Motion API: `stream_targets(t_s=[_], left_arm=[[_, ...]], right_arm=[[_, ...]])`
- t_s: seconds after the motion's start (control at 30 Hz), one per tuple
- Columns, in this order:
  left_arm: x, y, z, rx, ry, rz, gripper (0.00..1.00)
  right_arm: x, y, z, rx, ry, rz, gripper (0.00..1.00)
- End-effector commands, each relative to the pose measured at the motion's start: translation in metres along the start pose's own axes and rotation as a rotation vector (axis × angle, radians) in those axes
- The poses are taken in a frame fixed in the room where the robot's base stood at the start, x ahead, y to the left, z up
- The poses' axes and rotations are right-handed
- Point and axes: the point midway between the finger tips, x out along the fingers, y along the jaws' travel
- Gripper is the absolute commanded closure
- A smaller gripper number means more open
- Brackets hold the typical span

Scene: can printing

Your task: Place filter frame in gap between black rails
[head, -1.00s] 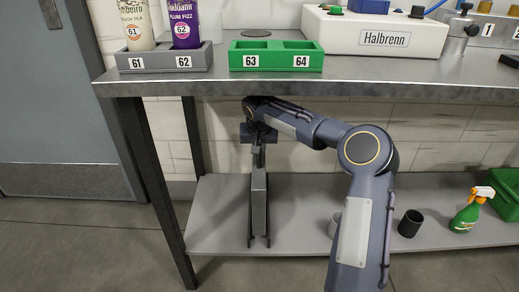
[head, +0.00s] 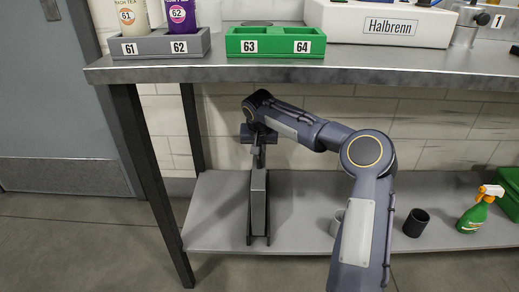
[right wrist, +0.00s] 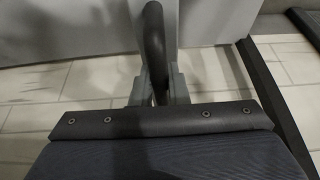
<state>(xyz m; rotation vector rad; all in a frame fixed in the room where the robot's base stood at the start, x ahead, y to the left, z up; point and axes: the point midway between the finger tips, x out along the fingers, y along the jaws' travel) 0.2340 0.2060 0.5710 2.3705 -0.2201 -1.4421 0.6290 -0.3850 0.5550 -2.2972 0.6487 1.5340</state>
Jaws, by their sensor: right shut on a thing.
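The filter frame (head: 258,205) is a slim grey slab, seen nearly edge-on in the head view, standing upright over the lower shelf. Dark edges of the black rails (head: 249,228) show on both sides of its lower part. It appears to be between them; how fully it is seated cannot be told. My right gripper (head: 258,150) is above it. In the right wrist view my right gripper (right wrist: 160,90) is shut on the frame's dark curved handle (right wrist: 153,45). My left gripper is out of view.
The metal bench top (head: 215,72) overhangs my right arm, with its dark leg (head: 150,170) at left. The lower shelf (head: 215,220) also carries a black cup (head: 416,223), a pale cup partly hidden by my arm, and a green spray bottle (head: 475,215).

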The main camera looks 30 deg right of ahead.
Motion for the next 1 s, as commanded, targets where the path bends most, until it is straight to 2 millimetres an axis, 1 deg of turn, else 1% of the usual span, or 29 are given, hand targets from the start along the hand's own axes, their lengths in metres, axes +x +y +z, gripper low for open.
stream_targets(t_s=[0.4, 0.53, 0.57, 0.7, 1.0], left_arm=[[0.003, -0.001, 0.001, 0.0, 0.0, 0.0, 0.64], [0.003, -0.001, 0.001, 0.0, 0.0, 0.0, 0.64], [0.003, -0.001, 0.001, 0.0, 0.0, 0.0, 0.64], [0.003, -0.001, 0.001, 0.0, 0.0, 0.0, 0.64], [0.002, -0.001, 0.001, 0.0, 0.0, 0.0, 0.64]], right_arm=[[0.01, 0.0, 0.004, 0.0, 0.003, 0.0, 1.0], [0.01, 0.0, 0.004, 0.0, 0.003, -0.001, 1.0], [0.011, 0.0, 0.005, 0.0, 0.0, 0.0, 0.82], [0.011, 0.0, 0.005, 0.0, 0.0, 0.0, 0.64], [0.009, 0.0, 0.004, 0.0, 0.0, 0.0, 0.64]])
